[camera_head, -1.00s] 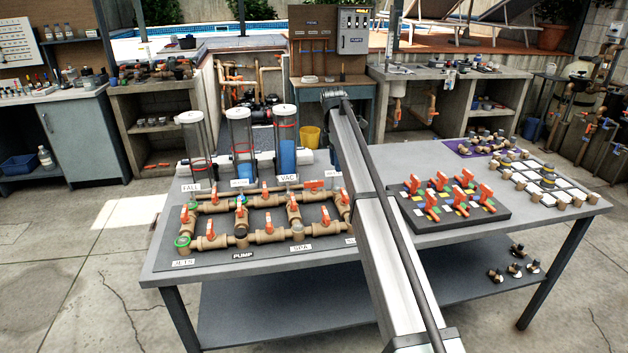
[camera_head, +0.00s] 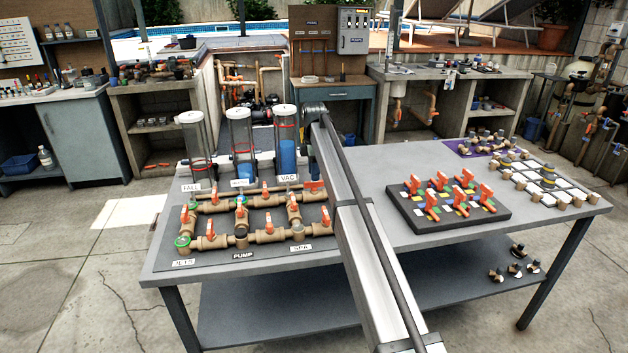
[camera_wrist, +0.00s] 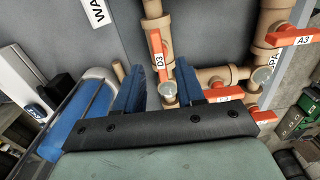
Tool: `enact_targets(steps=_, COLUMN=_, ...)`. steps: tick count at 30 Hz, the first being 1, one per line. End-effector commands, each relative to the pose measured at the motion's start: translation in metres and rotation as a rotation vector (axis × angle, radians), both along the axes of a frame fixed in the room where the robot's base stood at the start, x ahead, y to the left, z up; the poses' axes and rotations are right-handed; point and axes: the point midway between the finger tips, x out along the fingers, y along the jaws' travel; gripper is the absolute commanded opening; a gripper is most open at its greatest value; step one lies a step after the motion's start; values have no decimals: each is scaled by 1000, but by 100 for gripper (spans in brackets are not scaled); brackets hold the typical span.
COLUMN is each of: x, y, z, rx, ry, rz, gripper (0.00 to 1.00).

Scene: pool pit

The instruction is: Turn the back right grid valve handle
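The pipe grid stands on the left of the table, with several orange handles. Its back right handle (camera_head: 313,186) shows in the head view just left of my arm and partly behind it. In the wrist view an orange handle marked D3 (camera_wrist: 157,54) lies on a brown valve, pointing up the picture. My gripper (camera_wrist: 152,75) has two blue fingers standing apart, one on each side of the D3 handle's line. I see a gap between the handle and the fingers; the depth between them is unclear. My arm hides the fingers in the head view.
Handle A3 (camera_wrist: 293,40) and another, partly covered handle (camera_wrist: 224,95) are right of my fingers in the wrist view. Clear tubes, one the VAC tube (camera_head: 285,145), stand behind the grid. A dark board (camera_head: 450,211) with orange handles lies right of my arm.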

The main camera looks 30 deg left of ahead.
Motion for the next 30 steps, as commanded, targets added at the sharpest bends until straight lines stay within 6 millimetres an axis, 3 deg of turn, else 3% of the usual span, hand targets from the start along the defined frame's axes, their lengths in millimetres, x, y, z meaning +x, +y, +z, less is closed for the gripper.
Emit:
enact_targets(steps=9, x=0, y=0, z=-33, rx=0, ry=0, rz=0, gripper=38)
enact_targets(steps=21, x=0, y=0, z=-37, rx=0, ry=0, rz=0, gripper=37)
enact_targets(steps=30, x=0, y=0, z=-36, rx=0, ry=0, rz=0, gripper=9)
